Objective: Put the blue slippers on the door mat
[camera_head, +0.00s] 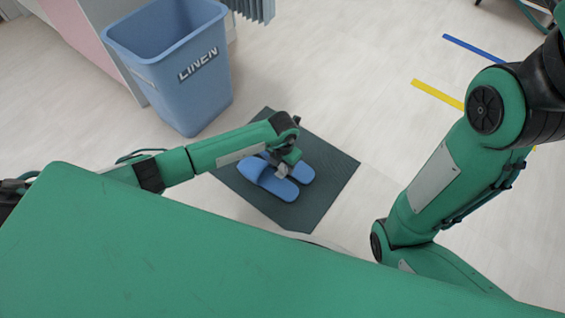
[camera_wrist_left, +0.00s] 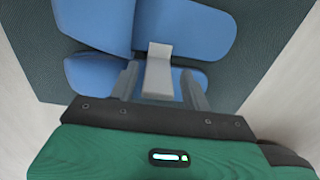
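The pair of blue slippers (camera_head: 268,181) lies side by side on the dark grey-green door mat (camera_head: 325,180). In the left wrist view the slippers (camera_wrist_left: 185,28) fill the upper middle, with the mat (camera_wrist_left: 265,45) around them. My left gripper (camera_head: 283,172) is low over the pair and partly covers it. In the wrist view its two fingers (camera_wrist_left: 163,88) stand apart, one on each side of a light grey tab (camera_wrist_left: 158,70) at the slippers, with narrow gaps visible. My right arm comes in at the right; its gripper is outside the views.
A blue LINEN bin (camera_head: 180,80) stands on the floor behind and left of the mat. A blue stripe (camera_head: 475,48) and a yellow stripe (camera_head: 437,94) mark the floor at the right. The pale floor (camera_head: 340,80) behind the mat is clear.

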